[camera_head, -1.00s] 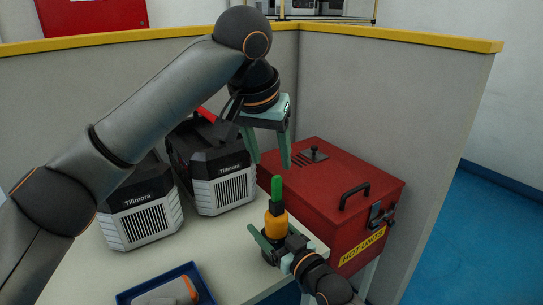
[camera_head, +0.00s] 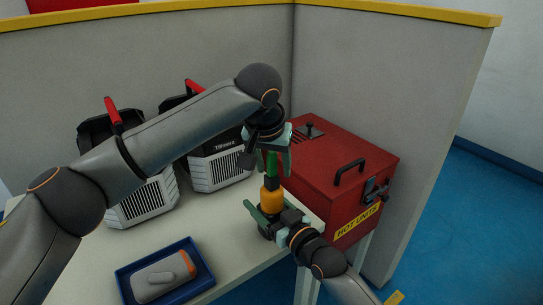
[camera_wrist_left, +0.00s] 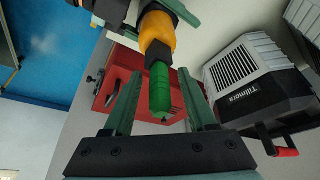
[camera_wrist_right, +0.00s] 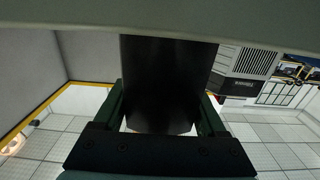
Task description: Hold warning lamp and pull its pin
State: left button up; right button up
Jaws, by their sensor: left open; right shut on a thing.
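The warning lamp (camera_head: 271,197) is upright near the table's right edge, with an orange body, a black neck and a green cylindrical top piece (camera_head: 271,163), seemingly the pin. My right gripper (camera_head: 268,216) is shut on the lamp's lower part; in the right wrist view the lamp's dark base (camera_wrist_right: 160,85) sits between the fingers. I cannot tell whether the base touches the table. My left gripper (camera_head: 267,152) is open above the lamp, pointing down. In the left wrist view the green piece (camera_wrist_left: 160,90) lies between its fingers, with gaps on both sides.
A red box (camera_head: 335,175) marked "HOT UNITS" stands right behind the lamp. Two black and white Tillmora units (camera_head: 220,170) stand at the back of the table (camera_head: 225,235). A blue tray (camera_head: 205,282) with a grey and orange device (camera_head: 160,280) lies in front. A partition wall (camera_head: 390,100) encloses the back.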

pick_arm(q)
jog(key=shift+f, duration=0.15)
jog(key=shift+c, duration=0.4)
grip_shut()
dwell(0.5)
dwell(1.3)
